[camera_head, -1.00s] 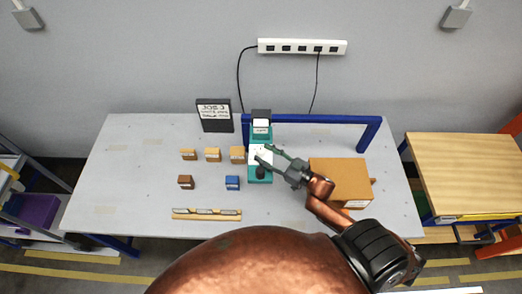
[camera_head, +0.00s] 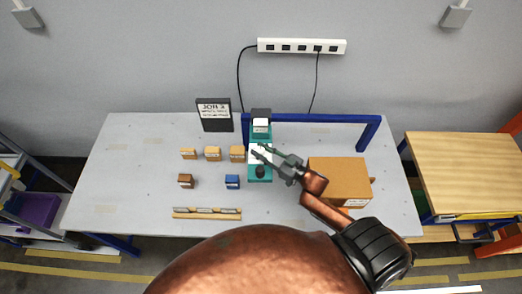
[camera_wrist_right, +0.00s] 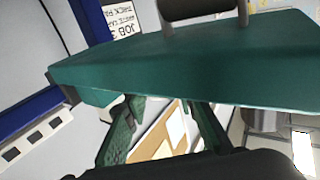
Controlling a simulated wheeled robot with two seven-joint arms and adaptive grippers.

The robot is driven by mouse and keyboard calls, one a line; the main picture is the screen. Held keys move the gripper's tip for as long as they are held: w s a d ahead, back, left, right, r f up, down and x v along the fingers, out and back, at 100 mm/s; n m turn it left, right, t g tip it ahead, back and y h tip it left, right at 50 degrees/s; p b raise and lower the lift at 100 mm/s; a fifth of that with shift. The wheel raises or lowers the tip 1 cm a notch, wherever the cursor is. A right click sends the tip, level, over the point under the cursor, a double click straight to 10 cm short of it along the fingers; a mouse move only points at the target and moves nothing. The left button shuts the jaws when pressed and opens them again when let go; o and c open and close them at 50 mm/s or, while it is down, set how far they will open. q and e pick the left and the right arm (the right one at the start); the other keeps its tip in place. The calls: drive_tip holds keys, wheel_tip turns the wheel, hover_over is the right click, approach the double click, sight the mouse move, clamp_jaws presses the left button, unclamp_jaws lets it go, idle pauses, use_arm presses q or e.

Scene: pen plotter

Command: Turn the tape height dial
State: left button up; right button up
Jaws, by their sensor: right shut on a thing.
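The teal machine (camera_head: 268,176) stands upright at the middle of the table, with a black knob (camera_head: 259,171) at its near end and a white plate on it. My right gripper (camera_head: 257,151) reaches in from the right to the machine's middle, fingers close together. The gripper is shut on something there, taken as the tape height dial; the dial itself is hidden. My left gripper is not in view.
An orange-brown box (camera_head: 340,180) stands right of the machine, beneath my right forearm. A blue frame (camera_head: 320,119) stands behind. The table's left part is clear.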

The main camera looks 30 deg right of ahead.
drive_tip(key=shift+d, duration=0.1)
clamp_jaws()
drive_tip(key=shift+n+g+y, duration=0.3)
drive_tip(key=shift+y, duration=0.1)
drive_tip(key=shift+f+n+g+y+b, duration=0.15)
drive_tip(key=shift+n+g+y+b, duration=0.55)
drive_tip(key=shift+n+y+b, duration=0.4)
drive_tip(key=n+g+y+b, duration=0.2)
drive_tip(key=g+b, duration=0.1)
drive_tip(key=b, duration=0.1)
drive_tip(key=n+g+y+b, duration=0.2)
drive_tip(key=n+g+b, duration=0.1)
drive_tip(key=g+b, duration=0.1)
drive_tip(key=n+g+y+b, duration=0.3)
drive_tip(key=g+b, duration=0.1)
drive_tip(key=b, duration=0.1)
drive_tip(key=shift+f, duration=0.2)
drive_tip(key=shift+r+n+g+b, duration=0.15)
drive_tip(key=shift+n+g+b, duration=0.35)
drive_tip(key=shift+g+b, duration=0.25)
drive_tip(key=shift+s+r, duration=0.1)
